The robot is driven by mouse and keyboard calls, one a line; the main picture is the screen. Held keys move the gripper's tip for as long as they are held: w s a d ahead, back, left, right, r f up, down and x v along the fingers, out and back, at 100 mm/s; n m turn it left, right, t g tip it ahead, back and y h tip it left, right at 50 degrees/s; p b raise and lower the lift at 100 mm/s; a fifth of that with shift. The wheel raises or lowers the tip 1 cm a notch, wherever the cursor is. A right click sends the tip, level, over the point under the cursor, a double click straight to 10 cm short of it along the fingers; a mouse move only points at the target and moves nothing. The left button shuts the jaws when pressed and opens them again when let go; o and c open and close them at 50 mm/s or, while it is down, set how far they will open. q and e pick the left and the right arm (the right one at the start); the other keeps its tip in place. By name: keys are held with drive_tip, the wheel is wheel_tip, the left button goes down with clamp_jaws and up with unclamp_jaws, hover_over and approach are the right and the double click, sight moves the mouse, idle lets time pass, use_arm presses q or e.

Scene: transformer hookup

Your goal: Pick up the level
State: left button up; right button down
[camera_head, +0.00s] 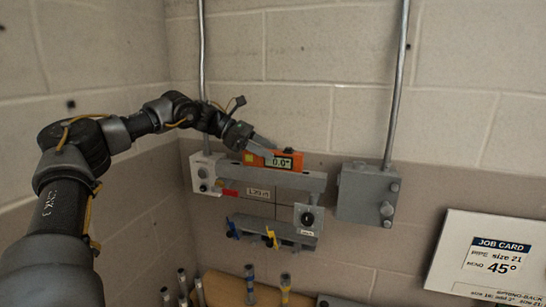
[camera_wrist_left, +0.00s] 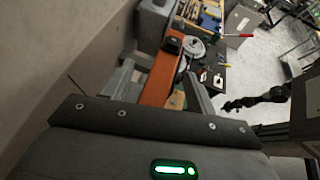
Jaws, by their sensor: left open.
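The level (camera_head: 274,160) is an orange box with a display reading 0.0°. It lies along the top of a grey bar (camera_head: 290,180) on the wall. My left gripper (camera_head: 262,147) is at the level, coming from the upper left. In the left wrist view, the orange level (camera_wrist_left: 160,80) runs between the two spread fingers of the left gripper (camera_wrist_left: 160,70). Gaps show beside it, so the fingers are around it but not closed. A dark jointed arm (camera_wrist_left: 262,97), apparently my right one, shows small at the right; its jaws are too small to read.
Below hang a switch box (camera_head: 308,219) and coloured clips (camera_head: 270,238). A job card (camera_head: 491,258) reading 45° is at right. Several capped tubes (camera_head: 250,285) stand at the bottom.

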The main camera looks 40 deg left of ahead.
use_arm(q)
drive_tip(key=shift+s, duration=0.15)
drive_tip(key=c, duration=0.4)
clamp_jaws()
use_arm(e)
drive_tip(key=shift+a, duration=0.3)
drive_tip(key=shift+f, duration=0.1)
